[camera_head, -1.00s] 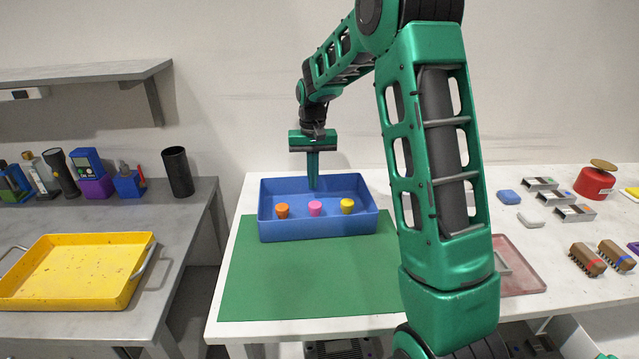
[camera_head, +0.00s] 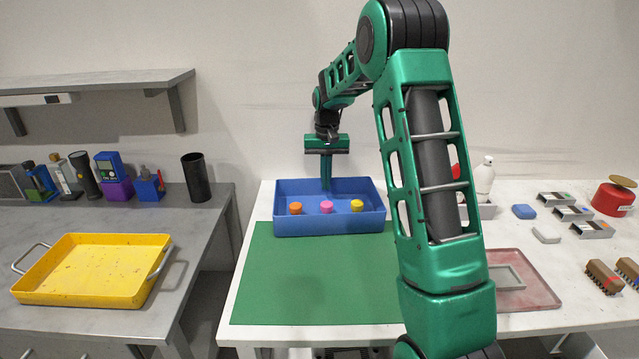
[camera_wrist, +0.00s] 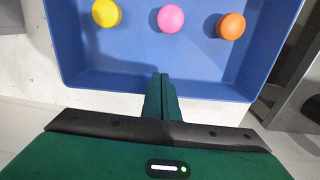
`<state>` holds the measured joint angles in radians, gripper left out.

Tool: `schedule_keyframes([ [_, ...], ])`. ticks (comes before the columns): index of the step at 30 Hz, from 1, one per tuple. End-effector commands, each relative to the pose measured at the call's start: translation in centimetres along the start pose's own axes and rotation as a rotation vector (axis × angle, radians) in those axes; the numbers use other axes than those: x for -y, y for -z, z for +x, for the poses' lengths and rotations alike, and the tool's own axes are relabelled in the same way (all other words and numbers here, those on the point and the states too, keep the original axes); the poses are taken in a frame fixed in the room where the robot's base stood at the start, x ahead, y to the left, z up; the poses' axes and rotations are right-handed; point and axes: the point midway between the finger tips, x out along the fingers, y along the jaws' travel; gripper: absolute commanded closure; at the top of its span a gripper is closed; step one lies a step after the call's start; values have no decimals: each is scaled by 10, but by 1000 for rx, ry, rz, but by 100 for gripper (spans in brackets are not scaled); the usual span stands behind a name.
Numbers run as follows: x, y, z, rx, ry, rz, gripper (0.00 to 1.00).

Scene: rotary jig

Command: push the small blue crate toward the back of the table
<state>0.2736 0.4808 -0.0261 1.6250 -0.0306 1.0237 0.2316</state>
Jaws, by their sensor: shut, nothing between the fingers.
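The small blue crate (camera_head: 330,226) stands at the back of the white table, its front part over the rear edge of the green mat (camera_head: 310,285). Inside it are an orange piece (camera_head: 295,208), a pink piece (camera_head: 326,207) and a yellow piece (camera_head: 357,206). My gripper (camera_head: 326,187) points straight down, shut and empty, with its fingertips inside the crate near the back wall. In the wrist view the fingertips (camera_wrist: 163,78) overlap the crate's back wall (camera_wrist: 100,84); whether they touch it I cannot tell.
A strip of table lies between the crate and the room wall. A pink tray (camera_head: 535,292), a white bottle (camera_head: 484,178) and several small parts are on the right. A yellow tray (camera_head: 95,292) is on the separate grey bench (camera_head: 205,225) at left, across a gap.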

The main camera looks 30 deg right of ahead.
Motion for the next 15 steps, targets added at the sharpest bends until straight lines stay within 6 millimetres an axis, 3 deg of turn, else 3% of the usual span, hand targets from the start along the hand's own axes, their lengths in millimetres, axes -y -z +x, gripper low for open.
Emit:
schedule_keyframes([
  [5, 0, -7, 0, 0, 0, 2, 100],
  [11, 2, -30, 1, 1, -1, 4, 100],
  [15, 2, -27, -26, -3, 0, 5, 100],
])
